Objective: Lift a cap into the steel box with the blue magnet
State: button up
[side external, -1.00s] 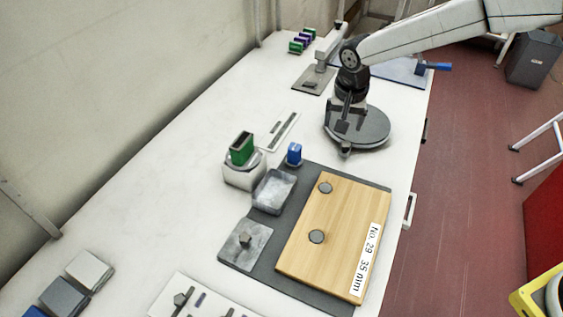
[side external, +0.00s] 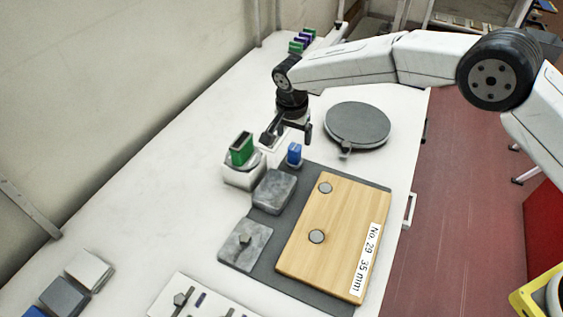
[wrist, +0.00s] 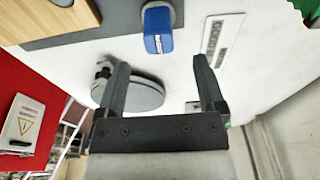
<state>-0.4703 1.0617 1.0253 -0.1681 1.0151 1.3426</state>
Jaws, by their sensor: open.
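The blue magnet (side external: 294,155) stands upright at the far edge of the dark mat, and in the wrist view it (wrist: 158,28) shows ahead of the fingertips. My gripper (side external: 288,140) is open and empty just beyond and above the magnet, apart from it; its two spread fingers show in the wrist view (wrist: 160,65). Two round grey caps, one farther (side external: 325,188) and one nearer (side external: 316,236), lie on the wooden board (side external: 345,215). The grey steel box (side external: 274,192) sits left of the board; its inside is hard to make out.
A green block (side external: 241,148) stands on a pale block left of the magnet. A grey plate with a knob (side external: 245,246) lies nearer. A round grey disc stand (side external: 357,127) is at the right. The white table (side external: 150,200) is clear at the left.

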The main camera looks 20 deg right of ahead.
aim_at(295, 147)
jog(key=shift+w+d+f, duration=0.1)
jog(key=shift+d+f, duration=0.05)
jog(key=shift+f, duration=1.05)
jog(key=shift+w+d+f, duration=0.1)
jog(key=shift+f, duration=1.05)
jog(key=shift+w+d+f, duration=0.1)
jog(key=shift+d+f, duration=0.05)
jog(key=shift+f, duration=1.05)
grip_shut()
